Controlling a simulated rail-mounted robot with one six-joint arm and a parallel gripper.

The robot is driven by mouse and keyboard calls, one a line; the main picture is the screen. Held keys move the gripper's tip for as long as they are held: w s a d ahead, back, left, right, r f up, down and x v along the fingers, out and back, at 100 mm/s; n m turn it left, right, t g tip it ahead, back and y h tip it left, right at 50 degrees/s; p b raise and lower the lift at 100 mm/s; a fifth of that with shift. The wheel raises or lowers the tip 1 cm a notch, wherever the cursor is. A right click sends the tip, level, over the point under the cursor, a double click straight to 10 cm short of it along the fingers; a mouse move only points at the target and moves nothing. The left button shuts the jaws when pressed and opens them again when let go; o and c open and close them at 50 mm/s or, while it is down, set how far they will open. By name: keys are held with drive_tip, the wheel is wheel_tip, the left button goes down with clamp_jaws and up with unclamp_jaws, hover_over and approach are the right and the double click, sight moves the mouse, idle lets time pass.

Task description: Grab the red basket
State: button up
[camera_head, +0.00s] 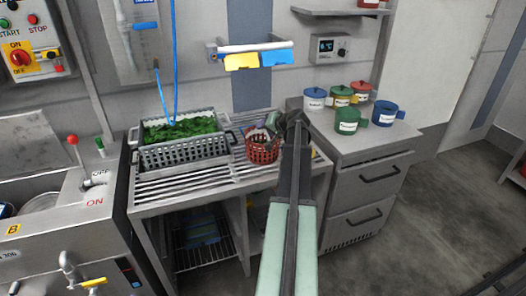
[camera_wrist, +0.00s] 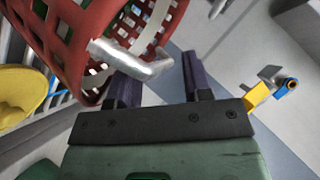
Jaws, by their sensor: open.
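The red basket (camera_head: 262,152), with open lattice sides, stands on the slatted counter to the right of the grey crate. In the wrist view the red basket (camera_wrist: 78,38) fills the upper left, tilted in the picture, with a pale grey handle (camera_wrist: 140,64) sticking out from its side. My gripper (camera_head: 277,124) is at the basket's upper right in the head view and hides part of it. In the wrist view my gripper (camera_wrist: 157,66) is open, and the handle overlaps the left finger and reaches toward the gap. Contact between them cannot be told.
A grey crate (camera_head: 182,155) of green leaves stands left of the basket. Several lidded colored canisters, including a green one (camera_head: 346,121), stand on the cabinet at right. A wall rack with yellow and blue cloths (camera_head: 241,62) hangs behind.

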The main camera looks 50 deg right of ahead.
drive_tip(key=shift+w, duration=0.15)
drive_tip(key=c, duration=0.8)
clamp_jaws()
drive_tip(key=shift+a, duration=0.1)
idle(0.4)
